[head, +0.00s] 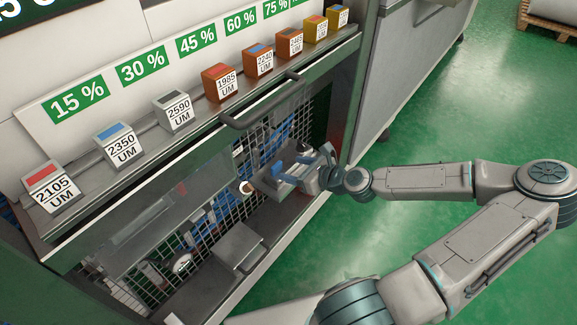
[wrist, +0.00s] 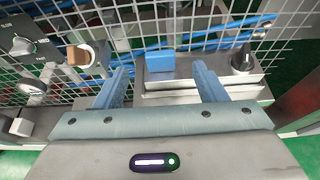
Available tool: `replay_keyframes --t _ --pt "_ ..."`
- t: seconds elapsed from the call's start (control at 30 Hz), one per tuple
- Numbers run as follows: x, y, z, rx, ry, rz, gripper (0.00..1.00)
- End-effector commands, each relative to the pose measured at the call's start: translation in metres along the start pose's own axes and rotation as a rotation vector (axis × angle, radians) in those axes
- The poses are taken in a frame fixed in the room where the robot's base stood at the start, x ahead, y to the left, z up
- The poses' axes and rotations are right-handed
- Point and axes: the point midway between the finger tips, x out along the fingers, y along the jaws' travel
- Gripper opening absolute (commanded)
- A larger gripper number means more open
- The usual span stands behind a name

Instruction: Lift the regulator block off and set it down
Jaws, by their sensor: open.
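A grey block with a blue cap and a black knob (wrist: 200,71), seemingly the regulator block, sits in front of the wire mesh in the wrist view. In the head view the grey block (head: 268,184) shows low inside the machine's open front, partly hidden by my gripper. My gripper (wrist: 162,82) is open, with one blue finger left of the blue cap and the other to its right, short of the knob. The fingers point at the block, and I cannot tell whether they touch it. My gripper also shows in the head view (head: 303,168).
A green-framed shelf edge with a handle (head: 262,108) overhangs the opening. Several labelled cubes (head: 178,109) stand on the shelf above. Dials (wrist: 22,46) and a tan-capped fitting (wrist: 88,55) are on the mesh at left. Blue hoses run behind the mesh.

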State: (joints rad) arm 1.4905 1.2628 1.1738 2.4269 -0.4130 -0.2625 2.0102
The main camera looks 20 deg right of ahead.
Motion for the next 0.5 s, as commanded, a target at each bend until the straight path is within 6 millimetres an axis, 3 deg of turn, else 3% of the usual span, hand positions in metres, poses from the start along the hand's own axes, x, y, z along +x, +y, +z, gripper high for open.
replay_keyframes --t 0.2,0.5 --pt "0.032 0.001 -0.002 -0.003 0.001 0.003 0.65" --pt "0.048 0.001 -0.002 -0.003 0.002 0.002 0.65"
